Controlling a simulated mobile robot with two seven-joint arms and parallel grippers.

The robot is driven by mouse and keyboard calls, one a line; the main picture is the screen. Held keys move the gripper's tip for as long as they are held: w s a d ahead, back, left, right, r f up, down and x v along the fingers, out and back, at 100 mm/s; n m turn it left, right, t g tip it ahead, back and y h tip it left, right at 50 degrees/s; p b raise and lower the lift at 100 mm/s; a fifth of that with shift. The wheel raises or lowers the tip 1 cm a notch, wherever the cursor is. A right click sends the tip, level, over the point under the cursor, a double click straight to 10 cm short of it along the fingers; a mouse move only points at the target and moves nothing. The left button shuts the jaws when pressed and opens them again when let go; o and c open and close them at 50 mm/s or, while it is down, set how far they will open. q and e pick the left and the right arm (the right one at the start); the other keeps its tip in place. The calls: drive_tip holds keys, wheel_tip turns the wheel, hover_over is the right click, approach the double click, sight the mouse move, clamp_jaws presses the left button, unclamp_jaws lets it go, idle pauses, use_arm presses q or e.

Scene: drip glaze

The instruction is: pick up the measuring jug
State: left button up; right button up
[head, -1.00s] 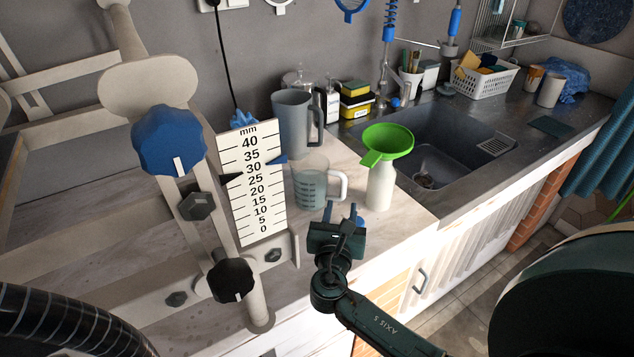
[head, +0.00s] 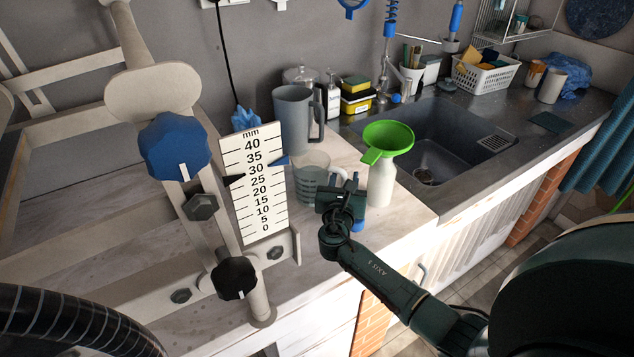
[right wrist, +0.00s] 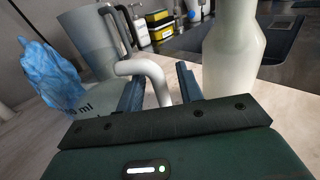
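The measuring jug (head: 309,183) is a clear cup with printed marks and a white handle, standing on the worktop behind the ruler board. My right gripper (head: 341,193) is at its handle side and hides part of the handle in the head view. In the right wrist view, the white handle (right wrist: 154,72) shows between the two fingers of the right gripper (right wrist: 160,88), which are apart. A gap shows on the right of the handle; contact with the left finger is unclear. My left gripper is not in view.
A white bottle (head: 381,184) with a green funnel (head: 388,139) stands close right of the right gripper. A taller grey jug (head: 294,122) stands behind the measuring jug. The millimetre board (head: 254,190) stands to its left. A sink (head: 445,145) lies further right.

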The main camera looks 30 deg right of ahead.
drive_tip(key=shift+c, duration=0.5)
clamp_jaws()
drive_tip(key=shift+r, duration=0.3)
